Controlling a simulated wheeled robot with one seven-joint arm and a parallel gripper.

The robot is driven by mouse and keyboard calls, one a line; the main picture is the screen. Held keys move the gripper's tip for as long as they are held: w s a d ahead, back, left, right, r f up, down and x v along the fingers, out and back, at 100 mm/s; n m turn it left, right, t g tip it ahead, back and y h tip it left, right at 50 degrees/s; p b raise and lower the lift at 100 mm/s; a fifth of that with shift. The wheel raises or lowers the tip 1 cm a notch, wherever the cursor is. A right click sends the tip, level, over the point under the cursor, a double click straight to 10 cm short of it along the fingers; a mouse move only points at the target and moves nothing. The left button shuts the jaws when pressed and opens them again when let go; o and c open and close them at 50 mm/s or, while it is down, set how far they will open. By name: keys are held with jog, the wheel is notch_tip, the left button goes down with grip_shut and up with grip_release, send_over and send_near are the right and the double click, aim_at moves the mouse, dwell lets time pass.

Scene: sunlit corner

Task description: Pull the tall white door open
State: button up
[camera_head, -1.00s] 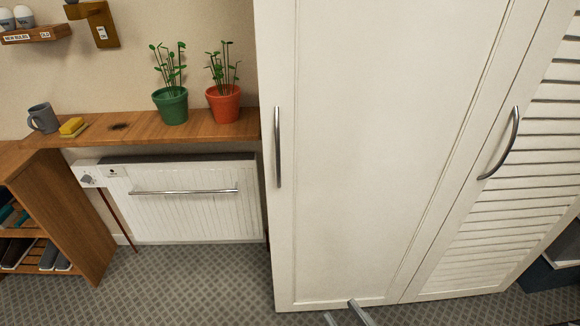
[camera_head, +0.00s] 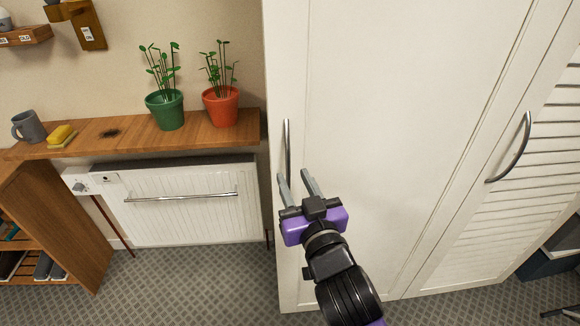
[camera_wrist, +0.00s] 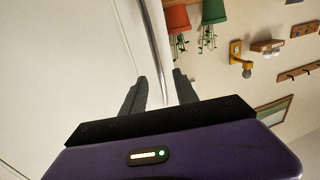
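The tall white door (camera_head: 380,110) is a plain panel in the middle of the head view and looks shut. Its vertical metal handle (camera_head: 287,145) is near its left edge. My gripper (camera_head: 294,178) is open in front of the handle's lower part, fingers pointing up toward it. In the wrist view the handle (camera_wrist: 158,50) runs down between the two fingertips (camera_wrist: 160,75) of my open gripper. I cannot tell whether the fingers touch it. The gripper hides the handle's lower end in the head view.
A louvred white door (camera_head: 535,150) with a curved handle (camera_head: 515,150) is on the right. On the left, a wooden shelf (camera_head: 190,138) with a green pot (camera_head: 165,110) and a red pot (camera_head: 221,106) sits above a white radiator (camera_head: 190,205). Patterned carpet (camera_head: 190,285) is clear below.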

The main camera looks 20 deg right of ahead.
aim_at(289, 168)
jog(key=shift+w+d+p, duration=0.15)
jog(key=shift+w+p, duration=0.05)
jog(key=shift+w, duration=0.75)
jog(key=shift+w+d+p, duration=0.1)
jog(key=shift+w+p, duration=0.05)
jog(key=shift+w, duration=0.75)
grip_shut()
